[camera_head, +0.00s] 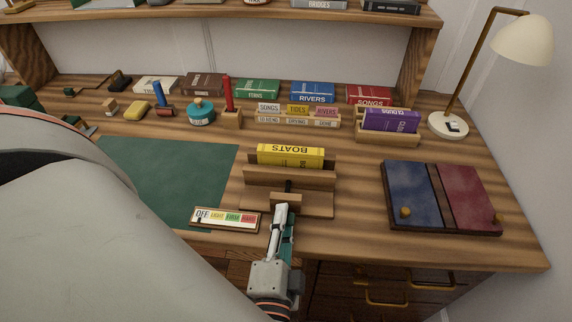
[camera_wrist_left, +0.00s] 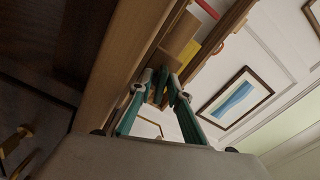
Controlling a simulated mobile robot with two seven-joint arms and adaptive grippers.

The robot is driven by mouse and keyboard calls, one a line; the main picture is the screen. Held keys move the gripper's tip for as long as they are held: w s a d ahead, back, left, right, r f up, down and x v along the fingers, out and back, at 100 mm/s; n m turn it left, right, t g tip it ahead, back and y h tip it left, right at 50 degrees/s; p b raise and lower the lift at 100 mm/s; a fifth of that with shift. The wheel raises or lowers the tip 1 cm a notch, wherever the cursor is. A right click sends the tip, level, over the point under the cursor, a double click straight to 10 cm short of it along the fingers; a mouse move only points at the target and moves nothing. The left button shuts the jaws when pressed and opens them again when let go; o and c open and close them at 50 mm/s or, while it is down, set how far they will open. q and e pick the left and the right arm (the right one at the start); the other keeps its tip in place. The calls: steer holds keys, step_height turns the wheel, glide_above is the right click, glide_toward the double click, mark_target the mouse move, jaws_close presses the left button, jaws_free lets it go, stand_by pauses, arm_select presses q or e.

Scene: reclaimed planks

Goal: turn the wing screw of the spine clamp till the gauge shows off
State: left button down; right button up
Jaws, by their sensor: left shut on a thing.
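The wooden spine clamp (camera_head: 262,198) stands at the desk's front, with the yellow BOATS book (camera_head: 291,154) upright between its boards. My left gripper (camera_head: 281,209) is at the clamp's front edge, its fingers closed at the screw's place. The wing screw is mostly hidden by the fingers; a dark shaft (camera_head: 288,186) shows just beyond them. In the left wrist view the teal-backed fingers (camera_wrist_left: 164,86) are close together at the clamp's wood. The gauge (camera_head: 226,218) reads OFF, LIGHT, FIRM, HARD; a small dark mark seems to sit under OFF. My right gripper is out of view.
A green mat (camera_head: 170,175) lies left of the clamp. A blue and red board (camera_head: 440,196) lies to the right, with a lamp (camera_head: 450,124) behind it. Books, a teal tin (camera_head: 201,112) and small blocks line the back under the shelf.

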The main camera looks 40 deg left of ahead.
arm_select(q)
steer(key=shift+a+r, duration=0.1)
stand_by(0.3)
steer(key=c, duration=2.2)
jaws_free()
